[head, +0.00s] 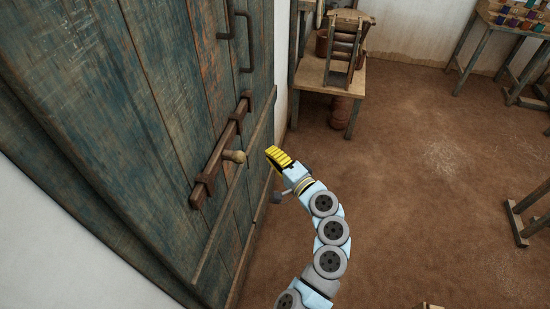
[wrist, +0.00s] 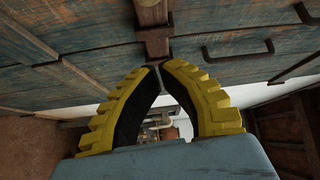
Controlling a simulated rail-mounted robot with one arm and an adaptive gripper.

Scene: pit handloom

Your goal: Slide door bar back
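The door bar (head: 218,160) is a dark reddish-brown bar lying slantwise across the blue-green plank door (head: 150,90). In the wrist view, brown parts of the bar (wrist: 153,17) show just beyond the yellow fingertips (wrist: 160,65). The fingers curve in until their tips nearly meet, with nothing seen held between them. The knob is not visible in the wrist view.
A dark door handle (head: 239,40) stands out above the bar. Another table (head: 515,22) is at the back right. The brown floor (head: 420,190) to the right is mostly open.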

